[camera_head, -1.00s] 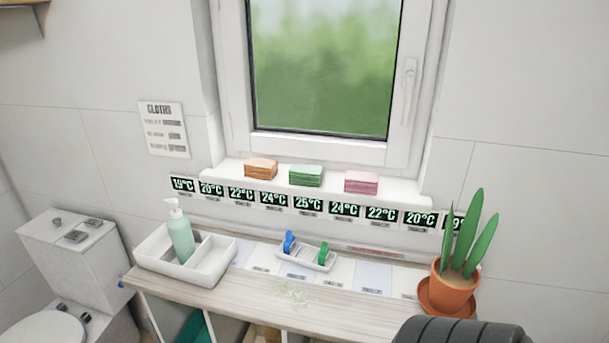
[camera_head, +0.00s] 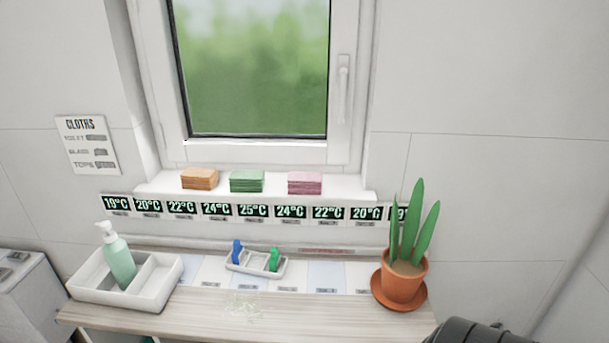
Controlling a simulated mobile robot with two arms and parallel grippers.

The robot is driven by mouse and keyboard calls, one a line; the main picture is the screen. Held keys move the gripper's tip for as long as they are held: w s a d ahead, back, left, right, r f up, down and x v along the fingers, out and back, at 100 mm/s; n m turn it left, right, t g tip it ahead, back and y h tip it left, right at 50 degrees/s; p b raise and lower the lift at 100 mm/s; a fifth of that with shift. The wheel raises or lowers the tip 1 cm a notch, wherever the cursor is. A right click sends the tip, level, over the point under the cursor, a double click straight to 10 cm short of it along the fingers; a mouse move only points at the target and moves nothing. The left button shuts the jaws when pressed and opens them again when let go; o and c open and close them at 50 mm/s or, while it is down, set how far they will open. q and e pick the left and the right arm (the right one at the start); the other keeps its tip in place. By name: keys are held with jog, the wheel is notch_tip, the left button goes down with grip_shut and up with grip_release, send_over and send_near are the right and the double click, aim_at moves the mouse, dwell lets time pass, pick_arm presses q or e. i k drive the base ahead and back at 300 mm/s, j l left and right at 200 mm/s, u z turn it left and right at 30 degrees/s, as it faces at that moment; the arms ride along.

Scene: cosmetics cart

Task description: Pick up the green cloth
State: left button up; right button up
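The green cloth (camera_head: 247,181) is a folded stack lying on the white window sill, in the middle of three cloths. The orange-brown cloth (camera_head: 200,179) lies to its left and the pink cloth (camera_head: 305,183) to its right, both apart from it. Neither of my grippers shows in the head view. A dark rounded shape at the bottom right corner seems to be part of my own arm, far from the cloths.
Below the sill (camera_head: 350,193) runs a strip of temperature displays (camera_head: 216,209). The wooden counter (camera_head: 330,310) holds a white caddy (camera_head: 150,295) with a soap bottle (camera_head: 118,258), a small tray (camera_head: 258,270) with blue and green items, and a potted plant (camera_head: 404,275). A notice (camera_head: 87,145) hangs left.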

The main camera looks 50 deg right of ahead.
aim_at(240, 181)
jog(key=i+z, duration=0.15)
jog(key=z, duration=1.05)
